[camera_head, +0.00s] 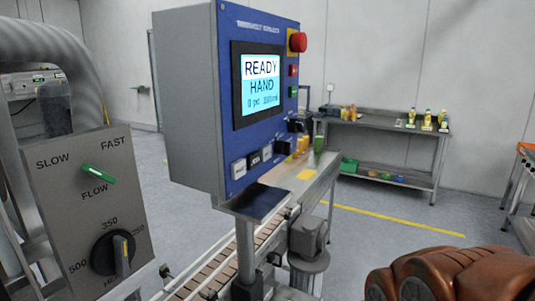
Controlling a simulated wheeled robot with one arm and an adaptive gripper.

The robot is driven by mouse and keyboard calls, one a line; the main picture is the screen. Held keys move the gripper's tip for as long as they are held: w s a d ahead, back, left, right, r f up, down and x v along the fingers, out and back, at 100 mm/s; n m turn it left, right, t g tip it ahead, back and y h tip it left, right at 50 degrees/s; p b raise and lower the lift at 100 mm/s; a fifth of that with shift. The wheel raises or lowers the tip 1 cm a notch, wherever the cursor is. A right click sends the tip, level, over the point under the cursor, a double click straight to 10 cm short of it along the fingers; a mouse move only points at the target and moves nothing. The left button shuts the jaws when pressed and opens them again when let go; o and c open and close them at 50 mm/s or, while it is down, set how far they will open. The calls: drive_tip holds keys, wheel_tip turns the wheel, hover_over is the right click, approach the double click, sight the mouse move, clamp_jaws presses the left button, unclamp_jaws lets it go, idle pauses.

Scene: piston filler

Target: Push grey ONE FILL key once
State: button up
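The blue control panel (262,110) is on the front of a grey box, with a lit screen (258,83) that reads READY and HAND, with smaller text below. Under the screen is a row of small keys. A brown, ribbed, rounded part at the lower right seems to be my arm. No gripper fingertips show, and nothing touches the keys.
A red mushroom button (298,42) is at the panel's upper right, with red and green buttons below. A grey box with a green FLOW lever (98,174) and a black dial (115,251) stands at left. A conveyor (205,277) runs below. A bench (390,128) stands behind.

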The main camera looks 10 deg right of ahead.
clamp_jaws()
idle(1.3)
